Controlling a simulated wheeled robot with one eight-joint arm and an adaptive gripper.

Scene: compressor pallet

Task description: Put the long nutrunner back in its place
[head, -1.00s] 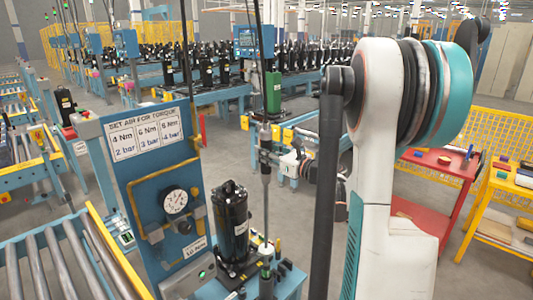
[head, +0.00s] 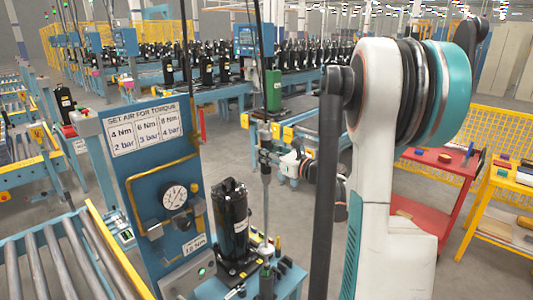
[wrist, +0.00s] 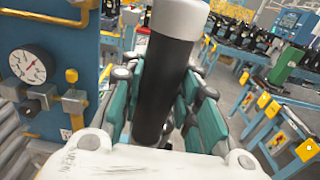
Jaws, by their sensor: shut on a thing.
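The long nutrunner (head: 266,195) is a thin, grey upright tool in the head view. It hangs below my gripper (head: 266,150), beside the black compressor (head: 232,220). In the wrist view the nutrunner (wrist: 166,80) shows as a thick black cylinder with a grey end. The teal fingers of my gripper (wrist: 165,105) are shut around it from both sides. Its lower end is near a small dark green upright part (head: 266,271) on the blue stand (head: 292,280). I cannot tell whether they touch.
A blue panel (head: 130,180) with a torque sign and a pressure gauge (head: 174,197) stands left of the compressor. A roller conveyor (head: 60,265) runs at lower left. Red (head: 430,200) and yellow (head: 500,220) carts stand right. Floor between the stand and the carts is clear.

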